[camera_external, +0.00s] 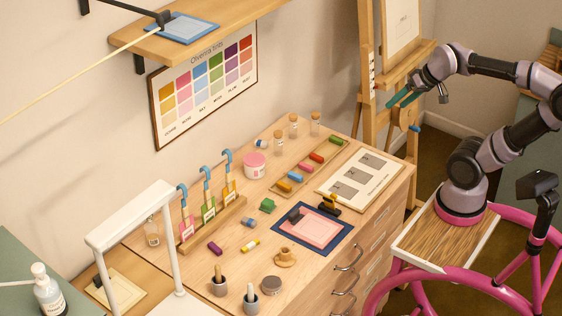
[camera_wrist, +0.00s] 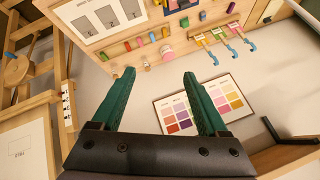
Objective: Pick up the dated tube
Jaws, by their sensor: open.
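My gripper (camera_external: 418,101) is raised in front of the easel, away from the table; its two teal fingers stand wide apart with nothing between them, as the wrist view also shows (camera_wrist: 159,74). Three labelled tubes, pink (camera_external: 186,222), green (camera_external: 208,206) and yellow (camera_external: 230,187), stand in a wooden rack (camera_external: 212,228) with blue hooks above them. On the table lie a yellow tube with a pale band (camera_external: 250,245), a blue-and-pale piece (camera_external: 248,222) and a purple stick (camera_external: 214,248). No date is legible, so I cannot tell which is the dated tube.
A white frame (camera_external: 170,255) stands at left; the easel (camera_external: 367,60) is behind my gripper.

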